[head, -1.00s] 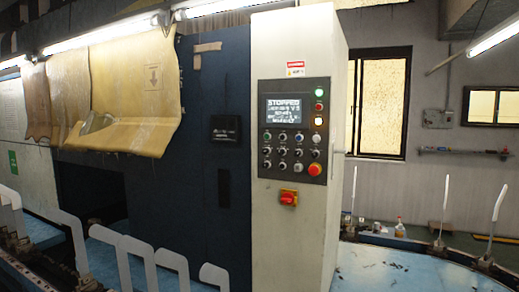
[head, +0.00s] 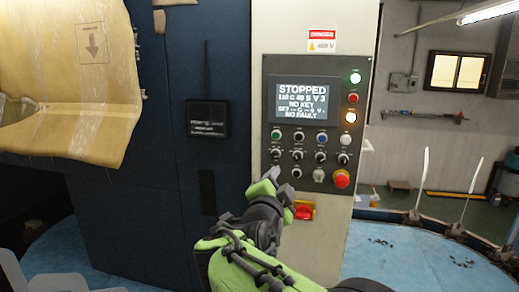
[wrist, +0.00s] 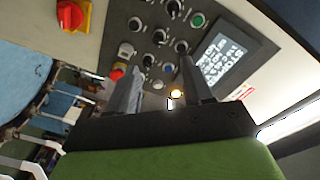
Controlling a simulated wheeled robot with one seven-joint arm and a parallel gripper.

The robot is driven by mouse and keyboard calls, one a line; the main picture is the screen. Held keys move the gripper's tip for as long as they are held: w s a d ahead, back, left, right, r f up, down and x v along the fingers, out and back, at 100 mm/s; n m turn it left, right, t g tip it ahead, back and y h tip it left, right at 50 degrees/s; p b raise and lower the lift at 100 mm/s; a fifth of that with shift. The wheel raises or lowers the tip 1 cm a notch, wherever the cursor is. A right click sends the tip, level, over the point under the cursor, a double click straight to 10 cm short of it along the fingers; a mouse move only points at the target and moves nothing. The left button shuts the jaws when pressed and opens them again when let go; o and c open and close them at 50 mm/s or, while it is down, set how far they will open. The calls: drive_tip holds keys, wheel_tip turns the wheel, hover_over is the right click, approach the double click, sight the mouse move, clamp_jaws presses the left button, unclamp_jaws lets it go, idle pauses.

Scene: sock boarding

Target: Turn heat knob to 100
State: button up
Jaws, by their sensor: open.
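The control panel (head: 310,125) is on the front of a white cabinet. Its screen (head: 307,98) reads STOPPED, with NO KEY and NO FAULT lower down. A row of black knobs (head: 320,157) sits below the screen; their labels are too small to read, so I cannot tell which is the heat knob. My gripper (head: 277,182) is open and empty in front of the panel's lower left, covering part of its bottom row. In the wrist view, the two fingers (wrist: 160,65) are apart, with several knobs (wrist: 181,46) beyond them.
A red emergency button (head: 342,179) is at the panel's lower right, beside a grey key switch (head: 319,175). A red and yellow switch (head: 304,211) is below the panel, close to my gripper. A blue table (head: 400,255) extends to the right.

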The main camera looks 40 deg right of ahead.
sight(297, 159)
drive_tip(key=p+x, duration=0.2)
drive_tip(key=x, duration=0.2)
drive_tip(key=p+x, duration=0.2)
drive_tip(key=x, duration=0.3)
drive_tip(key=s+p+x, duration=0.1)
drive_tip(key=p+x, duration=0.1)
drive_tip(key=x, duration=0.3)
drive_tip(key=shift+d+r, duration=0.3)
drive_tip(key=shift+d, duration=0.35)
drive_tip(key=shift+w+d+f, duration=0.15)
drive_tip(key=shift+w+d, duration=0.1)
drive_tip(key=shift+a, duration=0.1)
clamp_jaws()
